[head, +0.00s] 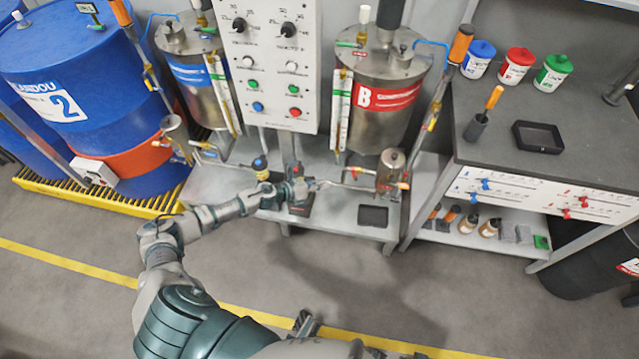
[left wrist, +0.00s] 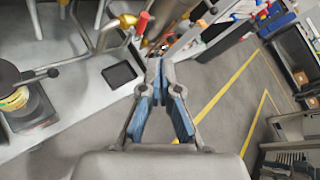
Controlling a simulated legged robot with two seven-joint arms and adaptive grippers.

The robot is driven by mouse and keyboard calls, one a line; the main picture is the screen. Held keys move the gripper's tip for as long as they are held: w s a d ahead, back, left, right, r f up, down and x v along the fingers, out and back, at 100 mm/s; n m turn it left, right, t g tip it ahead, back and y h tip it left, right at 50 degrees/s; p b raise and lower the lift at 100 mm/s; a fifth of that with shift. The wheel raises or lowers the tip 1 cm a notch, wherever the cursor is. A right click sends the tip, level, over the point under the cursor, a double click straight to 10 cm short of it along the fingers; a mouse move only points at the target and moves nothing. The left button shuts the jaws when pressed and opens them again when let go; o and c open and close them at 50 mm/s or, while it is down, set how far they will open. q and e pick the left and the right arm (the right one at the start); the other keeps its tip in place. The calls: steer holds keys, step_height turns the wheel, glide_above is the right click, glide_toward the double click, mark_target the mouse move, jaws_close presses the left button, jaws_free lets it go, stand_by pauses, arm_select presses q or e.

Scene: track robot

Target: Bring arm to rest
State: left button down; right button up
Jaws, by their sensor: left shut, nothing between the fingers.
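My left arm reaches in from the lower left in the head view, with its left gripper (head: 316,185) in front of the steel bench, between the two tank stations. In the left wrist view the two fingers of the gripper (left wrist: 160,64) come together at their tips, with blue pads along their inner sides. Nothing is held between them. The gripper overlaps the bench edge in the picture, and I cannot tell whether it touches anything. A grey part of my own body shows at the bottom edge of the head view.
A red-labelled tank (head: 387,97) and a control panel (head: 270,65) stand behind the steel bench (head: 336,205). A black tray (head: 373,216) lies on it. A blue drum (head: 85,70) stands left, a workbench (head: 600,130) right. The floor (head: 420,270) in front is clear.

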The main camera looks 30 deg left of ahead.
steer(key=shift+w+d+f, duration=0.1)
steer(key=shift+f, duration=0.25)
stand_by(0.3)
